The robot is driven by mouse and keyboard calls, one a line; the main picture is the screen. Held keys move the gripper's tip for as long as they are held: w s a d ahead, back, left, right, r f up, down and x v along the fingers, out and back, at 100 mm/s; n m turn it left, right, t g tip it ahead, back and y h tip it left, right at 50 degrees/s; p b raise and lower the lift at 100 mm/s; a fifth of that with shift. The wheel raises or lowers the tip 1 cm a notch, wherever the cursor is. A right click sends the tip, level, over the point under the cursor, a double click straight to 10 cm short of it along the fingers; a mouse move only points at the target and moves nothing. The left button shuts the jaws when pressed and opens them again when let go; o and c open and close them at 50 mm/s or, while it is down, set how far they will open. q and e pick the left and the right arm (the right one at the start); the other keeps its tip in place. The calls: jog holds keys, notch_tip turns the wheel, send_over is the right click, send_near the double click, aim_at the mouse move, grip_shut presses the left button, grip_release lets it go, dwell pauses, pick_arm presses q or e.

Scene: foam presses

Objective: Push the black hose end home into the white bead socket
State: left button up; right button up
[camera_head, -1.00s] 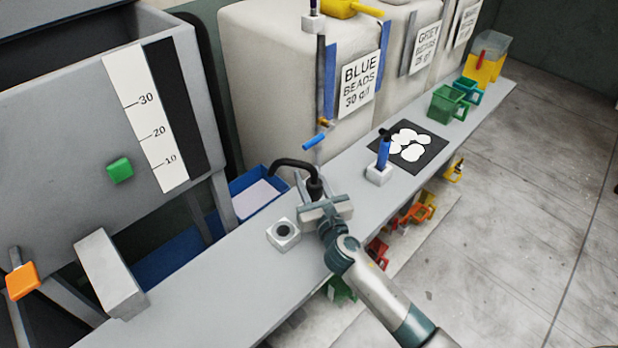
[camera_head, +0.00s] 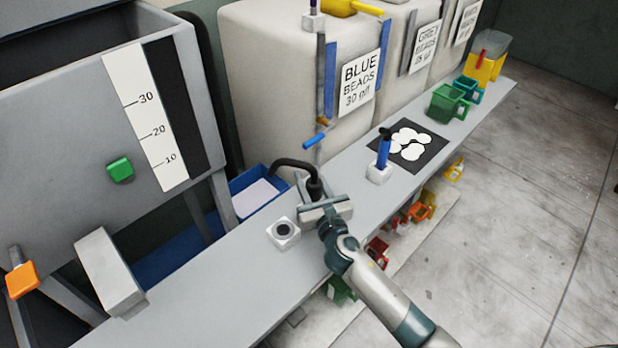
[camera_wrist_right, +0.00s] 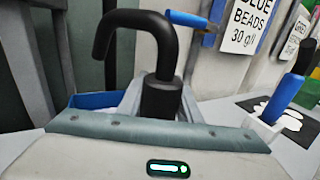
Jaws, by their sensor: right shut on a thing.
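The black hose end (camera_head: 316,188) stands upright above the grey bench, its curved hose arching to the left. My right gripper (camera_head: 313,196) is shut on it. The white bead socket (camera_head: 284,234), a block with a dark round hole, sits on the bench to the left of the gripper, apart from the hose end. My left gripper is not in view.
A white holder with a blue-handled tool (camera_head: 383,154) stands to the right, beside a black mat (camera_head: 430,157) with white discs. A blue bin (camera_head: 250,202) lies behind the bench. Green scoops (camera_head: 447,104) sit farther along. The near bench left of the socket is clear.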

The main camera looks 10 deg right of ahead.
jog(key=shift+f+b, duration=1.45)
jog(key=shift+f, duration=0.35)
jog(key=o, duration=1.4)
jog(key=shift+c, duration=0.2)
jog(key=shift+s, duration=0.1)
jog(key=s+b, duration=0.1)
jog(key=s, duration=0.4)
jog(key=s+d+b, duration=0.1)
jog(key=s, duration=0.5)
jog(key=s+d+b, duration=0.1)
jog(key=s, duration=0.5)
jog(key=shift+d, duration=0.1)
